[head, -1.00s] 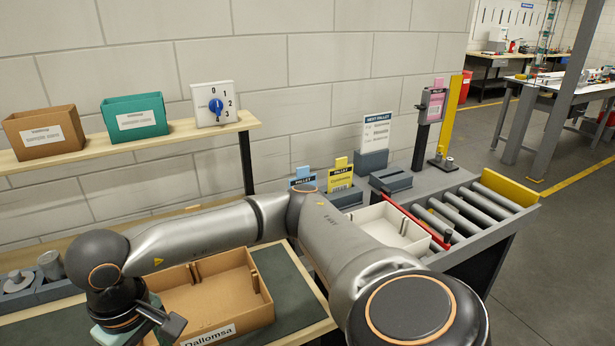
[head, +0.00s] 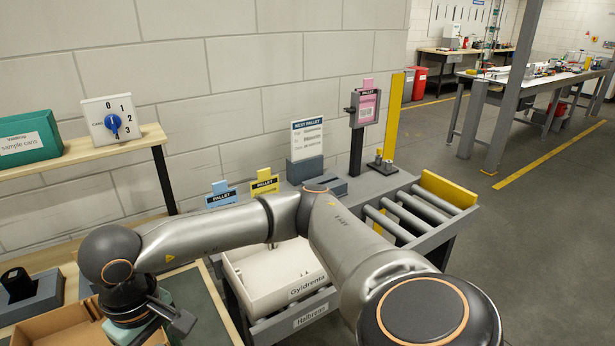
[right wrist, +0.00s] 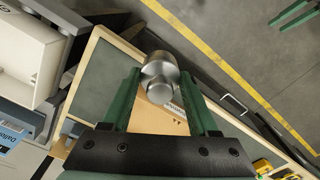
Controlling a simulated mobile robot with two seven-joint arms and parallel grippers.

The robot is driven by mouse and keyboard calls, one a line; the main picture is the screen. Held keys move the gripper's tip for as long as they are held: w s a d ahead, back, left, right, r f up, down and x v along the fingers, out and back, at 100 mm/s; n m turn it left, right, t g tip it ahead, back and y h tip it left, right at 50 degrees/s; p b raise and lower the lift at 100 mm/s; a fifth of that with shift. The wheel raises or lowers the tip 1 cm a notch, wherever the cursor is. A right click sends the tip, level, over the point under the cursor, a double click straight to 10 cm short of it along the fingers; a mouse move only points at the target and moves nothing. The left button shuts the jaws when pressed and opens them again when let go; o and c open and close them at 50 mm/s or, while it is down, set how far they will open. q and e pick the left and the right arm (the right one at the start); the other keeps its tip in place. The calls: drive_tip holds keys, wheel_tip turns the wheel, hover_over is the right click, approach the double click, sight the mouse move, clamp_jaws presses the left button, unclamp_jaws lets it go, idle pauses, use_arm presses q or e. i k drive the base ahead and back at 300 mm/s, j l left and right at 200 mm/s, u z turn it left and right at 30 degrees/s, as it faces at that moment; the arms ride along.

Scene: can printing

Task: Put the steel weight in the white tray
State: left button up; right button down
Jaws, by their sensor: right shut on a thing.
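The steel weight (right wrist: 160,76), a shiny metal cylinder, is between the green fingers of my right gripper (right wrist: 160,84), which is shut on it. In the head view my right wrist hangs at the lower left, and its fingers and the weight are hidden or out of frame. The white tray (head: 262,275) stands right of that wrist, partly behind my arm. It also shows at the left of the right wrist view (right wrist: 30,52), apart from the weight. My left gripper (right wrist: 292,14) shows only as two green fingers set apart at the top right edge.
An open cardboard box (head: 62,325) sits on the bench below my wrist. A grey holder (head: 42,297) stands at its left. Pallet cards (head: 221,194) stand behind the white tray, and a roller conveyor (head: 410,216) lies to its right.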

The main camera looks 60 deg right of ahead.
sight(287, 268)
drive_tip(key=l+z, duration=0.3)
drive_tip(key=l, duration=0.4)
drive_tip(key=i+l+z, duration=0.3)
drive_tip(key=i+l, duration=0.1)
drive_tip(key=i, duration=0.05)
